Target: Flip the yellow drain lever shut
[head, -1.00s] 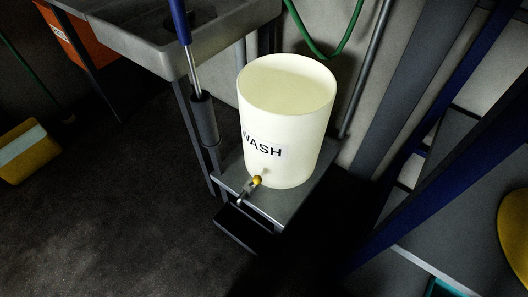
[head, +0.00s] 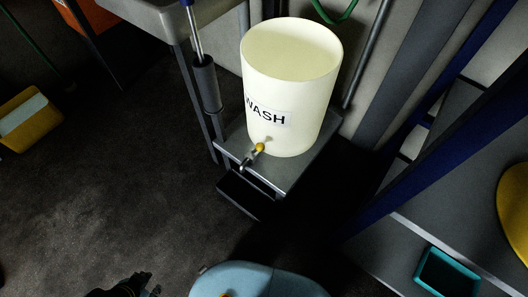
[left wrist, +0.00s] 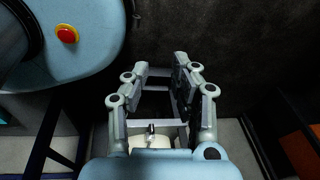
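The yellow drain lever (head: 260,147) is a small yellow piece on a metal tap (head: 247,160) low on the front of the cream WASH bucket (head: 288,85). It is too small to tell which way it is turned. The bucket stands upright on a grey stand. My left gripper (head: 135,287) shows dark at the bottom edge of the head view, well apart from the tap. In the left wrist view the left gripper (left wrist: 160,66) is open and empty, its fingers spread over the floor. A cream shape, probably the bucket (left wrist: 152,142), shows partly behind it. My right gripper is not in view.
A dark step (head: 248,194) sits low in front of the stand (head: 291,174). A grey sink (head: 165,18) with legs and a cylinder is at upper left. Blue and grey posts rise at right, near a teal tray (head: 446,272). The floor at left is mostly clear.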

